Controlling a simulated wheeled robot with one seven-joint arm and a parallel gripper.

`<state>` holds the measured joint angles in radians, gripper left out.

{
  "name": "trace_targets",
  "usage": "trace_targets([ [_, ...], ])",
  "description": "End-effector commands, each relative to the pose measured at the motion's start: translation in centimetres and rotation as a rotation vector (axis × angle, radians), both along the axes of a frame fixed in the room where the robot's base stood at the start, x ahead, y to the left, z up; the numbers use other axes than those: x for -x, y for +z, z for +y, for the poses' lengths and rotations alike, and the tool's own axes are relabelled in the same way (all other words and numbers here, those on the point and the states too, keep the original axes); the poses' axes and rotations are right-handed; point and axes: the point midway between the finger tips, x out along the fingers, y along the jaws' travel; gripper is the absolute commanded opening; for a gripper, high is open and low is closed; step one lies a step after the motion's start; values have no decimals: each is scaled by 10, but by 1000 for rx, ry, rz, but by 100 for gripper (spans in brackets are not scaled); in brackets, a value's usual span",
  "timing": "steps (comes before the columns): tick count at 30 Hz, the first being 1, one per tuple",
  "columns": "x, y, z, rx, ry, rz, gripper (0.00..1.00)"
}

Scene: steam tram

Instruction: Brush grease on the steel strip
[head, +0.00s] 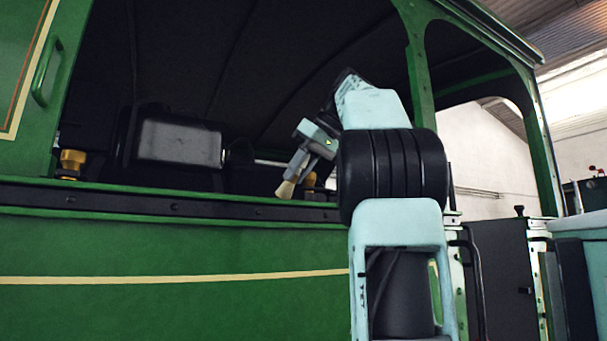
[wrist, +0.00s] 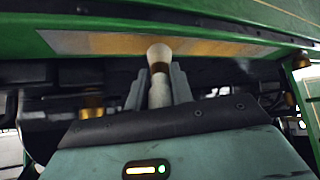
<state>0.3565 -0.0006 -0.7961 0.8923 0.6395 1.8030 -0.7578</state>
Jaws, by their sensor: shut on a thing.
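My gripper (head: 300,165) is shut on a brush (head: 286,189) and hangs at the cab's side opening, bristles pointing down at the sill. In the wrist view the brush (wrist: 159,54) sits between the two fingers of my gripper (wrist: 159,82), its pale bristle end pointing away from me. The steel strip (wrist: 68,42) is a long flat band set in green bodywork. It is grey at its left end and yellowish along the middle and right. The bristle tip overlaps the strip's lower edge in the picture; I cannot tell if they touch. The strip cannot be made out in the head view.
The green tram side (head: 180,250) with its dark riveted rail (head: 130,200) runs below the opening. A dark cylinder (head: 180,143) and a brass fitting (head: 72,162) lie inside. A green post (head: 417,70) stands right of my gripper.

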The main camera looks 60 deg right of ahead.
Motion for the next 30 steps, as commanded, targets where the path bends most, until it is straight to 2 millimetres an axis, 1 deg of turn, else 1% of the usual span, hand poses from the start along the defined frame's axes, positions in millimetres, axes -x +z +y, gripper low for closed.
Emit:
trace_targets([
  [6, -10, 0, 16, 3, 3, -2, 0],
  [16, -18, 0, 27, 1, 1, -1, 0],
  [24, -30, -1, 46, 1, 1, -2, 0],
  [30, -35, -1, 53, 0, 0, -1, 0],
])
